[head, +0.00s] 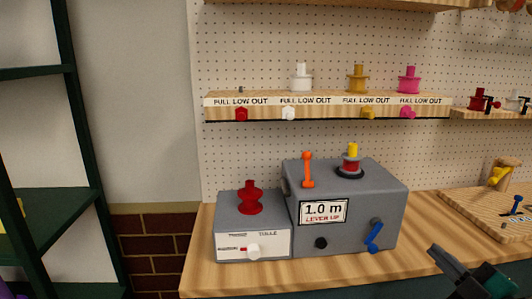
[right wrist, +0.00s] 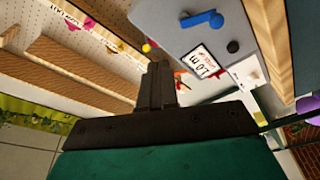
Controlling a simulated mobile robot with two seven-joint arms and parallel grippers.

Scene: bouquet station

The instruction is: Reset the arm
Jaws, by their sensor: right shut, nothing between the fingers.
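My right gripper (head: 462,262) is at the lower right of the head view, in front of the bench and to the right of the large grey box. It is shut and empty. In the right wrist view its closed fingers (right wrist: 157,85) point up the picture, with the grey box beyond them. The large grey box (head: 345,205) carries a "1.0 m LEVER UP" sign (head: 324,211), an orange lever (head: 307,170) standing upright, a blue crank (head: 374,235) and a red and yellow spool (head: 351,162). My left gripper is not in view.
A smaller grey box (head: 252,225) labelled TULLE holds a red spool (head: 250,198). A pegboard shelf (head: 330,105) above holds white, gold and pink spools. A wooden board (head: 490,215) lies at the right. A dark green rack (head: 85,130) stands at the left.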

